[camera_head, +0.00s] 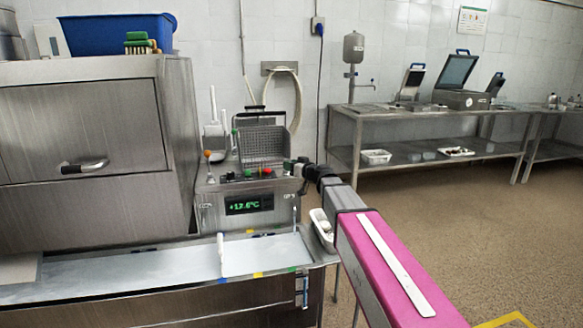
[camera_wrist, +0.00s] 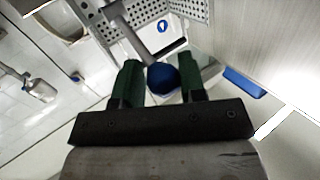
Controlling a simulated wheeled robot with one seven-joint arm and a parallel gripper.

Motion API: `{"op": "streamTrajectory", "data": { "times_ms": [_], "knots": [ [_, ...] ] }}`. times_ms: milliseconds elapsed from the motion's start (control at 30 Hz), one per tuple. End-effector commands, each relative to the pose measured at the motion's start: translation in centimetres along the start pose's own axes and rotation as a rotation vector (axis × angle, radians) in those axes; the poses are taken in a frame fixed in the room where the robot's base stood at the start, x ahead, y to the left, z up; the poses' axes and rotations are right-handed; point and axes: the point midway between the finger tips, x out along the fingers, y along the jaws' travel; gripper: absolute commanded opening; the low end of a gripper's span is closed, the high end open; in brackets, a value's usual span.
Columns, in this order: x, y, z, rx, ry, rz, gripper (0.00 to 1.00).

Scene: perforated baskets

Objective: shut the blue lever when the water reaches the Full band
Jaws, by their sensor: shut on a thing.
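My gripper (camera_wrist: 163,88) is shut on the rounded blue end of the blue lever (camera_wrist: 163,77), with a dark green finger on each side in the wrist view. In the head view my gripper (camera_head: 294,164) is small, at the right end of the counter, and the blue lever cannot be made out there. A long trough (camera_head: 150,274) with a pale, flat surface runs along the front. A thin white upright (camera_head: 221,256) stands at it, and small yellow, green and blue marks show along its edges. I cannot tell which mark is the Full band or where the water level stands.
A wire basket (camera_head: 262,145) stands behind a green display (camera_head: 249,205) that seems to read +17.6°C. A large steel machine (camera_head: 85,130) with a blue bin (camera_head: 116,34) on top fills the left.

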Motion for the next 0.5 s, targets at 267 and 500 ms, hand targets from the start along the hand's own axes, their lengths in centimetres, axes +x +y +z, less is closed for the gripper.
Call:
{"op": "streamTrajectory", "data": {
  "times_ms": [267, 500],
  "knots": [
    [0.7, -0.3, -1.3, 0.067, -0.113, -0.003, 0.0],
    [1.6, 0.1, -2.6, 0.15, -0.251, 0.01, 0.0]
  ]
}}
